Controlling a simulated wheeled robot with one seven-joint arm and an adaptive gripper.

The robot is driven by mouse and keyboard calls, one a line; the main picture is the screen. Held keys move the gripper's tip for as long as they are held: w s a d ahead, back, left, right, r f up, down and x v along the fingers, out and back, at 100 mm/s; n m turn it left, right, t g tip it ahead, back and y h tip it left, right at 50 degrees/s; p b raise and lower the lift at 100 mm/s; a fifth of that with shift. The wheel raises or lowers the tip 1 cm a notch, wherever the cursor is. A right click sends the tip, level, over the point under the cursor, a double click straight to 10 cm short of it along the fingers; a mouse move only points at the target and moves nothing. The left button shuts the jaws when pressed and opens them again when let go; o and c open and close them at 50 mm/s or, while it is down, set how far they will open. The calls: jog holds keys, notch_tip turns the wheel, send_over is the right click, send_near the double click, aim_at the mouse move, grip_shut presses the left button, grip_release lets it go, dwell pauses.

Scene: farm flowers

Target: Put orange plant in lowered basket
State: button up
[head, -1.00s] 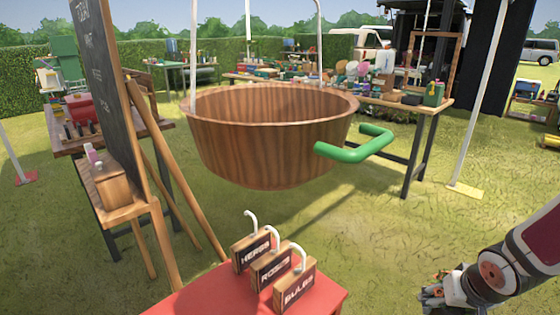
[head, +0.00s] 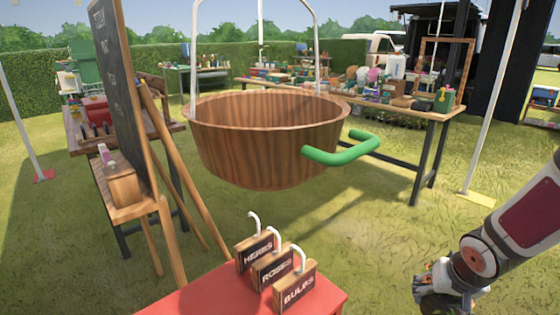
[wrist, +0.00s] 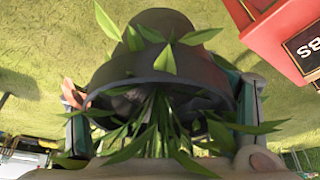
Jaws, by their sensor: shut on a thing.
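The wooden basket (head: 265,150) hangs above the grass from a white handle frame in the middle of the head view, with a green handle (head: 342,149) on its right side. Its visible inside looks empty. My gripper (head: 437,292) is at the lower right of the head view, apart from the basket and below its rim. In the wrist view my gripper (wrist: 158,120) is shut on a plant in a dark pot (wrist: 170,70), with green leaves (wrist: 155,125) between the fingers. A small orange patch (wrist: 72,95) shows at the left; the flower itself is mostly hidden.
A red table (head: 225,300) with HERBS, ROSES and BULBS signs (head: 276,268) stands at the front, below the basket. A chalkboard (head: 122,90) stands at left. A long table (head: 425,112) with goods is behind. Grass between basket and my arm is clear.

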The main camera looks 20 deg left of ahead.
jog(key=shift+s+a+r, duration=0.1)
jog(key=shift+a+r, duration=0.2)
jog(key=shift+r, duration=0.2)
jog(key=shift+p+v, duration=0.9)
jog(key=shift+p, duration=0.25)
jog(key=s+p+v, duration=0.2)
jog(key=p+v, duration=1.1)
jog(key=v, duration=0.2)
jog(key=s+f+p+v, duration=0.1)
jog(key=s+p+v, duration=0.1)
jog(key=p+v, duration=1.1)
jog(key=shift+v, duration=0.85)
jog(key=shift+s, duration=0.1)
jog(key=s+a+r+n+g+y, duration=0.1)
jog(key=s+a+r+n+y, duration=0.1)
jog(key=a+r+n, duration=0.4)
jog(key=s+a+r+n+g+y, duration=0.1)
jog(key=a+r+n, duration=0.5)
jog(key=a+r, duration=1)
jog(key=s+a+y, duration=0.1)
jog(key=a, duration=0.6)
jog(key=shift+s+a+r, duration=0.3)
jog(key=shift+s+r, duration=0.05)
